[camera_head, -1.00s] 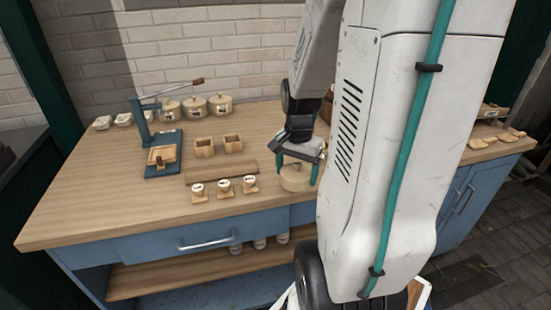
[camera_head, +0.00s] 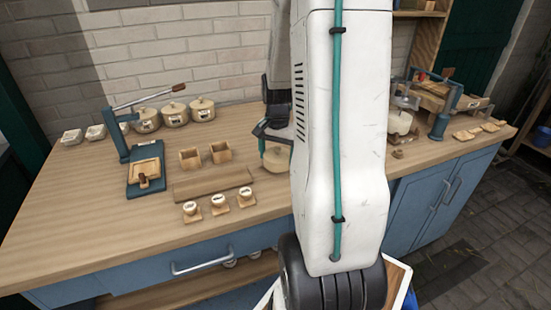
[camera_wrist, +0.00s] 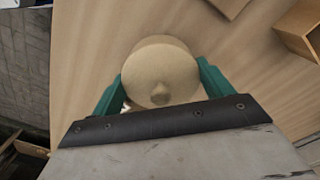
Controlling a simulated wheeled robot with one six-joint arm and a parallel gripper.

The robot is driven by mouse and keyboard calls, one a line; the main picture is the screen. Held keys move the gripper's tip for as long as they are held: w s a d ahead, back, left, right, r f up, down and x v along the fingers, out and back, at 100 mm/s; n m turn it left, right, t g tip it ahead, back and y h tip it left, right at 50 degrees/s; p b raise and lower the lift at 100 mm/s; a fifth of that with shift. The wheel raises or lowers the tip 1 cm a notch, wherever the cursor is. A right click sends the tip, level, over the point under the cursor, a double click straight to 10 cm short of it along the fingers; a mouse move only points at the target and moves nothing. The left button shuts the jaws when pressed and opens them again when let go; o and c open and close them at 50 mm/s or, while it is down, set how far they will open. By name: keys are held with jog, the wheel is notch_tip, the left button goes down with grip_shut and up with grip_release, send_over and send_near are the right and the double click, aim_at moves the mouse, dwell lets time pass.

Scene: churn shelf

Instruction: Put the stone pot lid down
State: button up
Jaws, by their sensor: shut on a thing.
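The stone pot lid (camera_wrist: 161,72) is a round beige disc with a small knob in its middle. In the wrist view it sits between the two teal fingers of my gripper (camera_wrist: 163,76), which is shut on it. In the head view the lid (camera_head: 275,159) is at the worktop, right of the wooden boxes, partly hidden by my arm. My gripper (camera_head: 270,142) is over it there, pointing down. I cannot tell whether the lid touches the wood or hangs just above it.
Lidded pots (camera_head: 175,114) stand at the back by the wall. Two wooden boxes (camera_head: 221,152), a flat board (camera_head: 212,183) and three small labelled jars (camera_head: 219,204) are left of the lid. A blue press (camera_head: 145,168) stands farther left. The front left worktop is clear.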

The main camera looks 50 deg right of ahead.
jog(key=shift+f, duration=0.95)
jog(key=shift+f, duration=0.2)
jog(key=o, duration=1)
jog(key=shift+c, duration=0.2)
jog(key=shift+r, duration=0.1)
